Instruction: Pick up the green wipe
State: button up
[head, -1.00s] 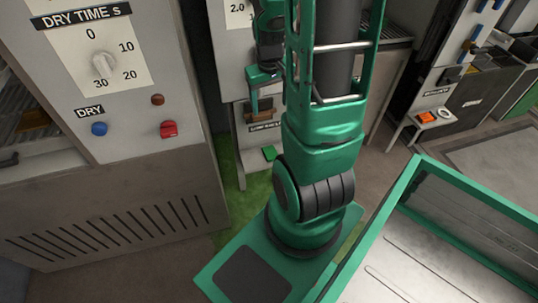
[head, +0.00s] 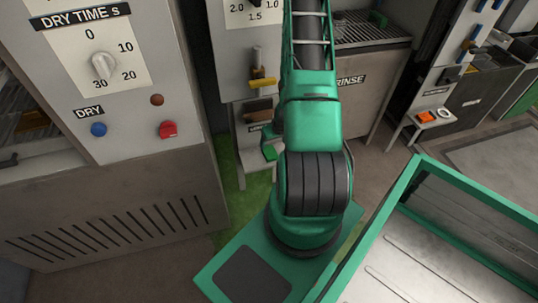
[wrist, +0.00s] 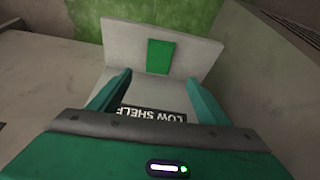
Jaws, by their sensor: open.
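The green wipe (wrist: 160,57) shows as a small green rectangle against a pale slab in the wrist view, beyond the upside-down LOW SHELF label. In the head view the wipe (head: 269,153) shows as a small green patch just left of my arm, low at the front of the shelf unit. My gripper (wrist: 158,85) is open and empty in the wrist view. Its two green fingers point towards the slab, one on each side of the line to the wipe, and appear short of it. In the head view my arm hides most of the gripper.
The low shelf (head: 252,137) stands under a grey machine panel with a yellow handle (head: 263,83). The dryer cabinet (head: 110,190) is on the left and the RINSE unit (head: 365,100) on the right. A green-framed tray (head: 440,240) fills the lower right.

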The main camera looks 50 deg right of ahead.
aim_at(270, 152)
jog(key=shift+x, duration=5.85)
jog(key=shift+s+f, duration=0.1)
jog(key=shift+s, duration=0.1)
jog(key=c, duration=1.1)
